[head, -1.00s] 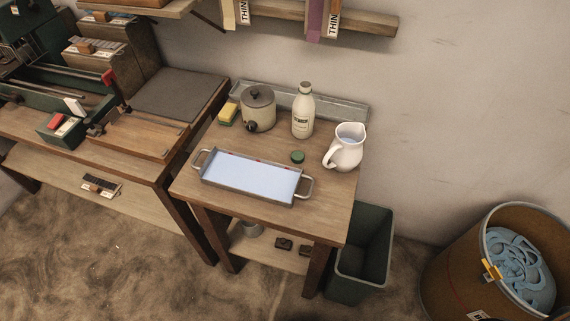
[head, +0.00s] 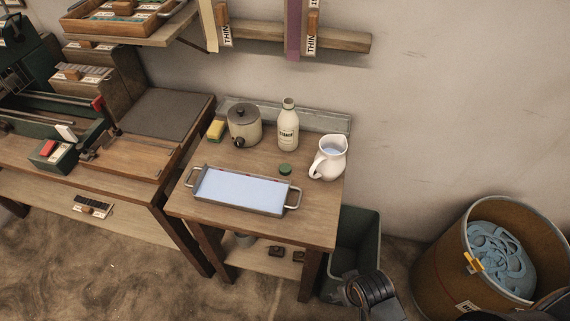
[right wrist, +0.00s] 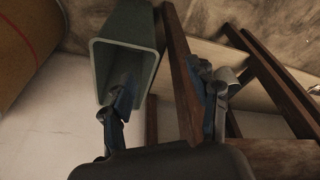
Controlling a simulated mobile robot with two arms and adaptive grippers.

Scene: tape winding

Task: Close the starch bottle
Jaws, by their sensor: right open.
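The cream starch bottle (head: 288,129) stands upright at the back of the small wooden table in the head view, with no green cap on its neck. A small green cap (head: 285,169) lies on the tabletop in front of it. My right gripper (right wrist: 168,88) is open in the right wrist view, with nothing between its fingers. It is low beside the table, near the bin, well away from bottle and cap. A dark part of my right arm shows at the bottom of the head view. My left gripper is not in view.
A white pitcher (head: 328,160) stands right of the cap. A lidded pot (head: 244,127) and yellow sponge (head: 216,130) stand left of the bottle. A metal tray (head: 239,208) of pale liquid lies in front. A green bin (head: 362,232) and brown drum (head: 440,255) stand to the right.

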